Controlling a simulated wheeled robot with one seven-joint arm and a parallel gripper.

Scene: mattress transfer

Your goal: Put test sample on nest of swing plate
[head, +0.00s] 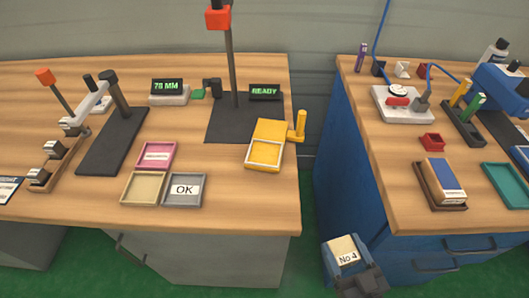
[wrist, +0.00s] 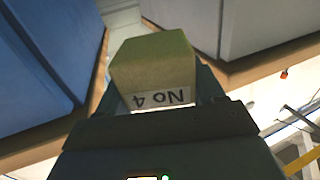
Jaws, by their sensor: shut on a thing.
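My gripper (head: 345,262) is shut on the test sample (head: 342,249), a pale tan foam block with a "No 4" label. It holds the block low in front of the gap between the two benches. The block also shows in the wrist view (wrist: 155,68), between the fingers with its label facing my palm. The swing plate (head: 268,131) is yellow, with an upright yellow handle at its right. Its square nest (head: 265,153) has a pale rim and looks empty. It sits near the right edge of the left bench, well above and left of my gripper in the head view.
A stand (head: 230,70) with a "READY" display (head: 265,91) rises behind the swing plate. Pink, tan and grey "OK" trays (head: 185,203) lie left of it. The blue-sided right bench (head: 345,150) carries trays and instruments. Bare wood lies in front of the plate.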

